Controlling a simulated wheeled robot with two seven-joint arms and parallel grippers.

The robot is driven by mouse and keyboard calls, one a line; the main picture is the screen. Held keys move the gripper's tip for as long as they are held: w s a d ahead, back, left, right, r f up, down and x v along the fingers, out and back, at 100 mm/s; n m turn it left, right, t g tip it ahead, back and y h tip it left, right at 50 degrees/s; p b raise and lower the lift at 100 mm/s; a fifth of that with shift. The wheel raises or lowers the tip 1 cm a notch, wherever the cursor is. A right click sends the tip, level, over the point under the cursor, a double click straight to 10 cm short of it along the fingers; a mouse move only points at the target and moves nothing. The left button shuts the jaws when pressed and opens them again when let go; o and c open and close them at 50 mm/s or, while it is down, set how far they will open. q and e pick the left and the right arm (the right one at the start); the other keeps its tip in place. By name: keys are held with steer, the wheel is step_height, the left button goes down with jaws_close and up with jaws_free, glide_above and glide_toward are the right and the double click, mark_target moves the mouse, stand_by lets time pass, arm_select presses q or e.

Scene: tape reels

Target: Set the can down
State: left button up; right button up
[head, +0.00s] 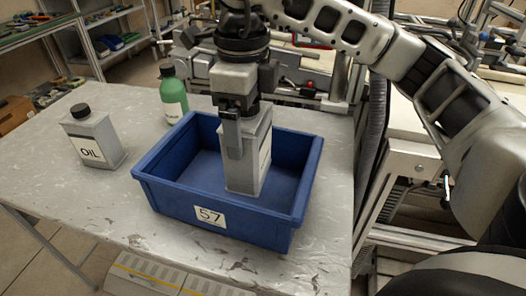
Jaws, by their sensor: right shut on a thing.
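A grey rectangular can (247,165) with a partly hidden white label is upright inside the blue bin (222,207) marked 57. My right gripper (235,120) comes from above and is shut on the can near its top. The gripper hides the can's cap and part of its front. The can's base is within the bin walls; I cannot tell whether it touches the bin floor. My left gripper is not in view.
A grey can marked OIL (92,138) with a black cap stands at the left of the table (90,215). A green bottle (172,95) stands behind the bin.

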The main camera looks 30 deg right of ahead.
mark_target(264, 153)
steer(key=f, duration=0.1)
steer(key=s+d+f, duration=0.1)
steer(key=d+f, duration=0.1)
steer(key=shift+s+d+f, duration=0.2)
steer(key=shift+s+f, duration=0.05)
steer(key=shift+f, duration=1.4)
steer(key=shift+f, duration=0.1)
steer(key=o, duration=1.4)
steer(key=shift+f, duration=0.1)
steer(key=shift+o, duration=0.2)
step_height(264, 153, up, 12)
steer(key=shift+r+p, duration=0.2)
steer(key=shift+p, duration=0.55)
steer(key=shift+a, duration=0.1)
